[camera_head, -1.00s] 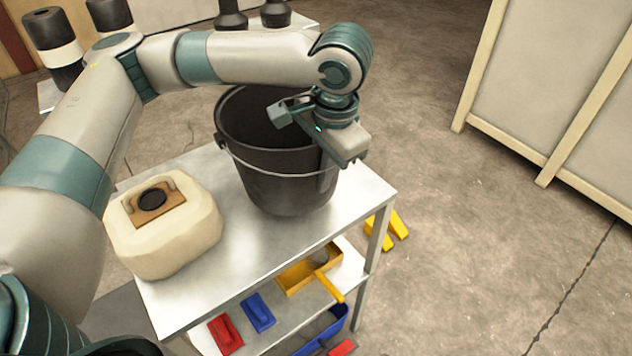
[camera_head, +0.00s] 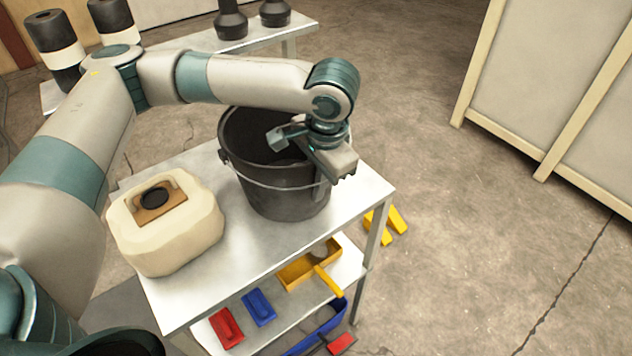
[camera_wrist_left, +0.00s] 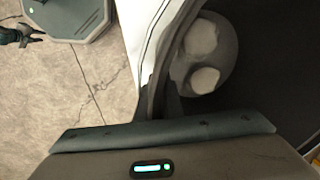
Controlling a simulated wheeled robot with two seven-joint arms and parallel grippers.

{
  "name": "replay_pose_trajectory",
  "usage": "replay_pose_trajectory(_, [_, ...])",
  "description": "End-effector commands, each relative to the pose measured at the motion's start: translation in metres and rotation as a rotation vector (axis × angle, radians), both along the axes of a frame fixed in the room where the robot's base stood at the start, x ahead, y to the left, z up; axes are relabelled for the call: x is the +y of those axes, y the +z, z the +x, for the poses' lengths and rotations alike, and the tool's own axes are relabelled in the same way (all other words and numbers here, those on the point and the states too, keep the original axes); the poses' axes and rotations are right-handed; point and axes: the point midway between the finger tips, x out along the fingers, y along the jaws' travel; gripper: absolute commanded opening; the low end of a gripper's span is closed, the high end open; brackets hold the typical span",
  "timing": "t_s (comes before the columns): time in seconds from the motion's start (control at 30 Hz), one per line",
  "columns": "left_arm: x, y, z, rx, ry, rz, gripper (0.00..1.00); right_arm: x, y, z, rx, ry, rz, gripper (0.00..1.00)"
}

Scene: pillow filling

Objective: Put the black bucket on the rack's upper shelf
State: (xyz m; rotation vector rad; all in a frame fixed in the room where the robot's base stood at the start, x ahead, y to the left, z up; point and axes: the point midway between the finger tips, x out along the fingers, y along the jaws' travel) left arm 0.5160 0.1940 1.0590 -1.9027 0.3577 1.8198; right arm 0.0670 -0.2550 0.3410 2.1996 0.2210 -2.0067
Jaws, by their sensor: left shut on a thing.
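The black bucket (camera_head: 287,192) is upright over the rack's upper shelf (camera_head: 240,262), near its back right part. Its base looks to be at the shelf surface, but I cannot tell if it bears its full weight there. My left gripper (camera_head: 325,162) is shut on the bucket's rim on the right side; its fingertips are partly hidden. The left wrist view shows the dark bucket wall (camera_wrist_left: 162,75) close up.
A cream container (camera_head: 165,235) stands left of the bucket on the same shelf. The lower shelf holds a yellow scoop (camera_head: 310,270), a blue item (camera_head: 259,307) and a red item (camera_head: 226,327). Yellow pieces (camera_head: 386,225) lie beside the rack. Pale panels (camera_head: 550,90) stand at right.

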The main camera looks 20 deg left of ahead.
Motion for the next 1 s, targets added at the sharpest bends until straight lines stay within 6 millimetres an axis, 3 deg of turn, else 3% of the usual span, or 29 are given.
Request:
replay_pose_trajectory(0.37, [0.000,-0.002,0.000,0.000,0.001,0.000,0.00,0.000,0.001,0.000,0.001,0.000,0.000,0.31])
replay_pose_trajectory(0.4, [0.000,-0.003,0.000,0.001,0.000,0.000,0.14,0.000,0.001,0.000,0.001,0.000,0.000,0.31])
replay_pose_trajectory(0.47, [0.000,-0.003,0.000,0.001,0.000,0.000,0.26,0.000,0.000,0.000,0.001,0.000,0.000,0.31])
replay_pose_trajectory(0.83, [0.000,-0.002,0.000,0.000,0.000,0.000,0.26,-0.001,0.000,0.000,0.001,0.000,-0.001,0.31])
replay_pose_trajectory(1.0, [-0.002,0.008,0.000,-0.001,0.000,-0.002,0.26,-0.001,-0.003,0.000,0.001,0.001,-0.001,0.31])
